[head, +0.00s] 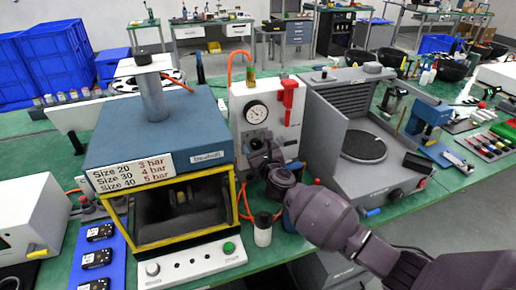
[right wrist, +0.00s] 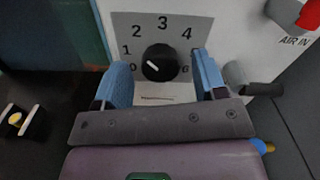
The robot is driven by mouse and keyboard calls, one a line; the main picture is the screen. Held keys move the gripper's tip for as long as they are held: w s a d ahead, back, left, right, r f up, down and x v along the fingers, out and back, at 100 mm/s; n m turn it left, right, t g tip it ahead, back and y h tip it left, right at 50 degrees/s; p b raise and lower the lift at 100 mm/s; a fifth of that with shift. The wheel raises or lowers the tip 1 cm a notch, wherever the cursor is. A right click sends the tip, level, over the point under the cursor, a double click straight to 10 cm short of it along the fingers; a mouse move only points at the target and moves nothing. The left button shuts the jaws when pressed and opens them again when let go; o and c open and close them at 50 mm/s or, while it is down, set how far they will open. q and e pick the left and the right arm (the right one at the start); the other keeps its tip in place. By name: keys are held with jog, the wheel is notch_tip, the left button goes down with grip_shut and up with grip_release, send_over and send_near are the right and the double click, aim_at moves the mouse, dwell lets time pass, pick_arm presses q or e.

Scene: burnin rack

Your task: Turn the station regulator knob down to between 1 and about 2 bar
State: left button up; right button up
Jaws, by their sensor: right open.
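The regulator knob (right wrist: 160,62) is round and black on a grey dial plate numbered from 0 to 6, in the right wrist view. A white mark shows on its left side, near the 0 and 1 end; its exact reading is unclear. My right gripper (right wrist: 162,66) is open, with one blue fingertip on each side of the knob. I cannot tell whether they touch it. In the head view, my right gripper (head: 262,154) hides the knob. A round white gauge (head: 256,113) sits above it on the white station panel (head: 240,92); its needle is too small to read. My left gripper is not in view.
A red part (head: 288,98) is on the panel's right, beside the gauge. A blue-topped box with a yellow-framed window (head: 190,165) stands to the left, carrying a size-and-bar sign (head: 130,173). A grey open chamber (head: 335,125) stands close on the right.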

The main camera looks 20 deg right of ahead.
jog(key=shift+w, duration=0.15)
jog(key=c, duration=0.9)
jog(key=shift+r+n+p, duration=0.2)
jog(key=shift+n+p, duration=0.2)
jog(key=shift+p, duration=0.25)
jog(key=shift+f+n+p, duration=0.1)
jog(key=shift+n+p, duration=0.3)
jog(key=shift+p, duration=0.1)
jog(key=shift+f, duration=0.1)
jog(key=o, duration=0.9)
